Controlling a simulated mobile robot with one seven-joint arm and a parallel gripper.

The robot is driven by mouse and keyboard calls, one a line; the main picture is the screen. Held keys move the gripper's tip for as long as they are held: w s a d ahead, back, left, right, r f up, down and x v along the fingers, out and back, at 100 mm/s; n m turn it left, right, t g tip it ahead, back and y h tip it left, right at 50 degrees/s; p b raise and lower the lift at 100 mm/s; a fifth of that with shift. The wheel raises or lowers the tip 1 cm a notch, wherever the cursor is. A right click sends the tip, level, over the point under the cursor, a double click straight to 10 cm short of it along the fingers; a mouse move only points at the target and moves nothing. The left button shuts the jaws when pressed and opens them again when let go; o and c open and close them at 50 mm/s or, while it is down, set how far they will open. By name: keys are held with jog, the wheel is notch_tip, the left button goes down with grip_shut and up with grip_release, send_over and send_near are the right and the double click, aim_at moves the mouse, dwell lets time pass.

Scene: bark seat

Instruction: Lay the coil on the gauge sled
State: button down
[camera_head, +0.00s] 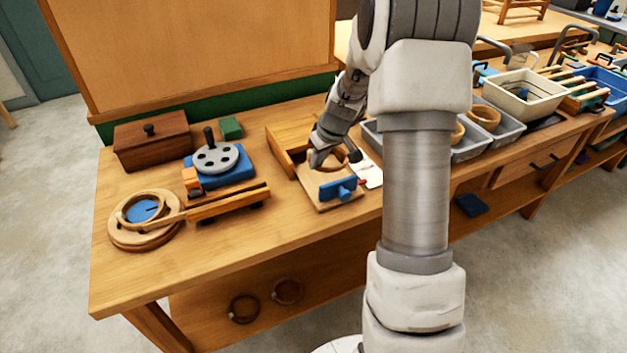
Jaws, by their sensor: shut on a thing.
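My gripper (318,157) reaches down from my arm at the middle of the bench. It is shut on a tan ring-shaped coil (331,166), whose far side it partly hides. The coil is over a light wooden board with a blue block and knob (338,189) at its front, which looks like the gauge sled (318,196). I cannot tell whether the coil touches the board or is held just above it.
Left on the bench (290,230) are a lidded brown box (152,143), a grey wheel on a blue base (215,158), a wooden rail piece (228,204) and a round wooden stand (128,234). Grey bins (505,120) stand to the right. The bench's front strip is clear.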

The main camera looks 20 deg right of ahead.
aim_at(310, 185)
jog(key=shift+s+a+f, duration=0.35)
jog(key=shift+a+f, duration=0.15)
jog(key=shift+a, duration=0.25)
jog(key=shift+f, duration=0.25)
jog(key=shift+f+b, duration=0.5)
jog(key=shift+f, duration=1.3)
jog(key=shift+f, duration=0.1)
jog(key=c, duration=0.9)
grip_release()
